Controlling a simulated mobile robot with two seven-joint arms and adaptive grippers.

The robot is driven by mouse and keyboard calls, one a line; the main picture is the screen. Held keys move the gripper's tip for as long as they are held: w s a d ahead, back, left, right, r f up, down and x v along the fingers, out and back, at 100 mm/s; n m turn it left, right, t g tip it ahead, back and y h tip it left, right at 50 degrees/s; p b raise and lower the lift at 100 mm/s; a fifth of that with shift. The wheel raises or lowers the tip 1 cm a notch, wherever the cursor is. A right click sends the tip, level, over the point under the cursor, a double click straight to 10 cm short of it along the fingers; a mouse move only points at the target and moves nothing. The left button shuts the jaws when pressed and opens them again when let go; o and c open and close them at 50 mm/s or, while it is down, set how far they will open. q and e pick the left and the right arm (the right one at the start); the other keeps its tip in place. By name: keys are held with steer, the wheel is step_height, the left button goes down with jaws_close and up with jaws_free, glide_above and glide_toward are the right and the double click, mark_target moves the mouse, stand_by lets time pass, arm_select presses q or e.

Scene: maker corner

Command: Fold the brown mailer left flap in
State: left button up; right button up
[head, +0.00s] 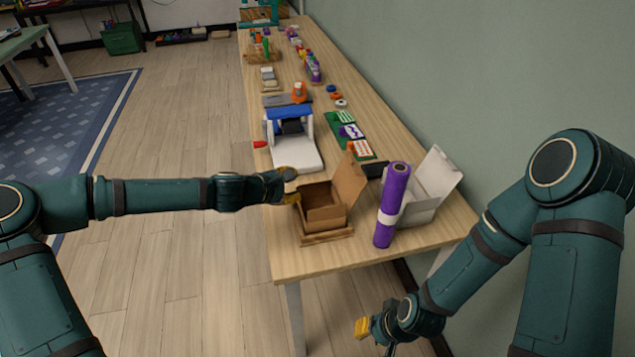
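The brown mailer (322,214) is an open cardboard box near the close end of the long table. Its tall lid panel (350,180) stands up at the back right. My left gripper (292,187) is at the mailer's left edge, over or touching it; I cannot tell which. It covers much of that side, so the left flap cannot be made out clearly. Whether its fingers are apart is unclear. My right gripper (368,332) hangs low, off the table's close end and away from the mailer. Its yellow fingertip shows, but its opening cannot be judged.
A purple roll with a white band (391,207) stands right of the mailer, before an open white box (425,190). A blue and white machine (291,140) sits behind the mailer. The table's (350,257) front corner is bare. A wall borders the right.

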arm_select(q)
steer(key=b+x, duration=0.1)
steer(key=x, duration=1)
jaws_close()
